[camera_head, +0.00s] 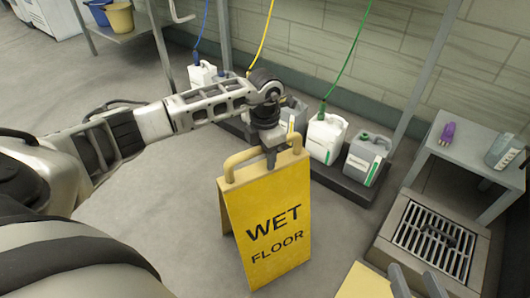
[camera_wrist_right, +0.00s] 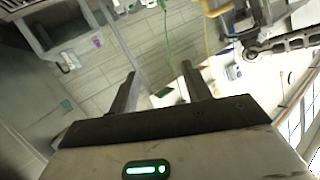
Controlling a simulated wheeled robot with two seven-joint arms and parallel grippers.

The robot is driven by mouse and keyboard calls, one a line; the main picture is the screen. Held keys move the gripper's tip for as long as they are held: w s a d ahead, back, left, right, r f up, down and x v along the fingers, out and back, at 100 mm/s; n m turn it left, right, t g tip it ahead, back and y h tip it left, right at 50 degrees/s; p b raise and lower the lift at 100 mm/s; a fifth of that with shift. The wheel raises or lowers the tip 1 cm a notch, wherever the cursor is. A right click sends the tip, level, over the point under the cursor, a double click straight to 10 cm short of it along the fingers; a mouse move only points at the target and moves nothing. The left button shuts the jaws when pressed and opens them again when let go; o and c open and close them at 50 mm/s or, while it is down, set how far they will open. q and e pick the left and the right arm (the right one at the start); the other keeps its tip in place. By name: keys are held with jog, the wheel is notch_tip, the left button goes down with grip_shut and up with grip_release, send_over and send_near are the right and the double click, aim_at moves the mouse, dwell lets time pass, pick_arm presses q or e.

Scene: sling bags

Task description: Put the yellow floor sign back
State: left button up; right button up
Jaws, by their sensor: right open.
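The yellow floor sign (camera_head: 268,215), lettered "WET FLOOR", is upright in the middle of the head view, with a looped handle along its top. My left gripper (camera_head: 271,155) points down at the top handle and is shut on it. Its far finger is hidden. I cannot tell whether the sign's lower edge touches the floor. My right gripper (camera_head: 416,284) is at the bottom right of the head view, apart from the sign. In the right wrist view my right gripper (camera_wrist_right: 160,85) is open, with nothing between its fingers.
Several jugs, including a white one (camera_head: 325,138), stand on a dark low platform along the wall behind the sign. A floor drain grate (camera_head: 434,240) and a grey table (camera_head: 470,150) are at right. A pale yellow patch (camera_head: 363,284) lies at the bottom. Floor left of the sign is clear.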

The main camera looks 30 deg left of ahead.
pick_arm(q)
jog(key=shift+r, duration=0.45)
notch_tip(320, 180, up, 11)
jog(key=p, duration=0.3)
jog(key=shift+f, duration=0.2)
jog(key=shift+r, duration=0.4)
pick_arm(e)
jog(key=shift+w+d+f+g+h, duration=0.1)
jog(key=shift+d+f+g+h, duration=0.2)
jog(key=shift+f, duration=0.25)
jog(key=shift+d+f+g+h, duration=0.2)
jog(key=shift+f+g, duration=0.2)
jog(key=shift+f, duration=0.15)
jog(key=shift+r, duration=0.1)
